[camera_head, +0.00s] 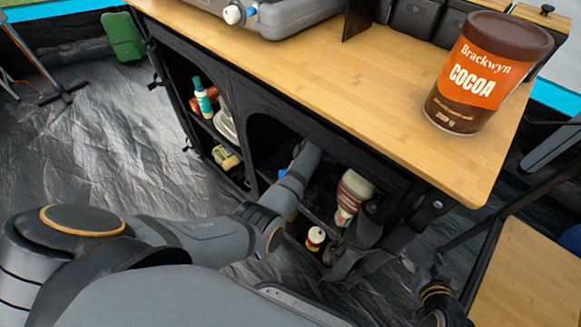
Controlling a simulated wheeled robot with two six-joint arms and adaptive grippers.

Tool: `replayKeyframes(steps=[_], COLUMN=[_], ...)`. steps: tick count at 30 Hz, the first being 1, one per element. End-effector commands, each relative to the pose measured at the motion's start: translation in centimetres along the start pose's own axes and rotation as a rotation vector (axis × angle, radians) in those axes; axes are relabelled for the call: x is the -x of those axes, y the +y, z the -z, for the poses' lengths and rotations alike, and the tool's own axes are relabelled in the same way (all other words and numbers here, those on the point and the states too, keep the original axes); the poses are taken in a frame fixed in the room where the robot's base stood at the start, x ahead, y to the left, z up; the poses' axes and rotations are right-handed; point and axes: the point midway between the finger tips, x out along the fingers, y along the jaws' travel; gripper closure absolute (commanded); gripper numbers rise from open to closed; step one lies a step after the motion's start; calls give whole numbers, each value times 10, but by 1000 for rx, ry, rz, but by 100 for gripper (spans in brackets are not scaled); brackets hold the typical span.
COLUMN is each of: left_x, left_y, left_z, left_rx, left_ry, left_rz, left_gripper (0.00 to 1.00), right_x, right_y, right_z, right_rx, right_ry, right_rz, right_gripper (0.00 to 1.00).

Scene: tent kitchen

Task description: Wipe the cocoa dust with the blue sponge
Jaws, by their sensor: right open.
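A small blue patch (293,215) shows beside my left arm at the open cabinet compartment; I cannot tell if it is the sponge. My left arm comes in from the left and reaches up into that dark compartment, where its gripper is hidden. My right gripper (426,272) is at the bottom right, below the counter edge, open, with nothing seen between its fingers. A brown cocoa tin (470,78) with an orange label stands upright on the right part of the wooden counter (350,95). I see no cocoa dust on the visible surfaces.
A grey stove case (290,16) and dark bins (416,18) stand at the counter's back. A lower wooden table (530,275) is at right.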

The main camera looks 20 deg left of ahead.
Motion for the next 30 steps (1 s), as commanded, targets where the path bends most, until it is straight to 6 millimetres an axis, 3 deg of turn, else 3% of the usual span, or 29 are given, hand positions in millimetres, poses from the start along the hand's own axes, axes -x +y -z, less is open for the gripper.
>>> replayKeyframes(steps=[18, 30], left_x=[10, 6], left_y=[-31, -27], left_z=[-22, -22], left_rx=[-6, -5], left_ry=[-2, -3], left_rz=[8, 6], left_gripper=[62, 62], right_x=[12, 14], right_y=[-2, -2], right_z=[17, 19], right_rx=[0, 0], right_ry=[0, 0], right_rz=[0, 0], right_gripper=[20, 20])
